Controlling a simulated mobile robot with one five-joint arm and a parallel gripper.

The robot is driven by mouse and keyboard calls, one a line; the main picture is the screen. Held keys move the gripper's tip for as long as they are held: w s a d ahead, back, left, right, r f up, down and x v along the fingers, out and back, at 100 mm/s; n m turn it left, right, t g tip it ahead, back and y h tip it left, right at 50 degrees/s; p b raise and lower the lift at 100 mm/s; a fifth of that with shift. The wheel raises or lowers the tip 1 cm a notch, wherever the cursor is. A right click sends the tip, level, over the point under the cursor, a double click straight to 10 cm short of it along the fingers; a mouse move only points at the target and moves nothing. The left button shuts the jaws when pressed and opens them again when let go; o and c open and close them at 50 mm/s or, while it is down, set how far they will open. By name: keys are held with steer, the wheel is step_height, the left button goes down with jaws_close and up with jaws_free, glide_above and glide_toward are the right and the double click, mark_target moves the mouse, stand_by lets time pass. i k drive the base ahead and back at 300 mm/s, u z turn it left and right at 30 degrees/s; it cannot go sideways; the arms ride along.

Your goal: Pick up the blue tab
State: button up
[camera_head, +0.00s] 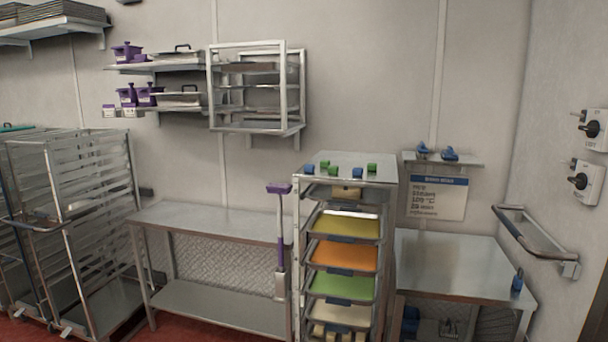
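Several small tabs lie on the flat metal top (348,161) of a tall tray rack. A blue tab (309,169) is at its front left corner, another blue tab (325,164) is just behind, and a third blue tab (358,173) is near the front edge to the right. They look alike, and the view does not show which one is meant. A green tab (333,171) and another green tab (372,167) lie among them. My gripper is not in view, so its state does not show.
The rack holds trays, including an orange tray (343,256). A steel table (215,223) stands left of it, another table (450,260) to the right. A purple-handled tool (280,230) stands upright at the rack's left. A wall shelf (440,158) holds blue items.

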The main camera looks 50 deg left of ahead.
mark_target(356, 171)
steer(key=u, duration=1.8)
steer(key=i, duration=2.25)
steer(key=u, duration=2.5)
steer(key=i, duration=2.25)
steer(key=z, duration=0.1)
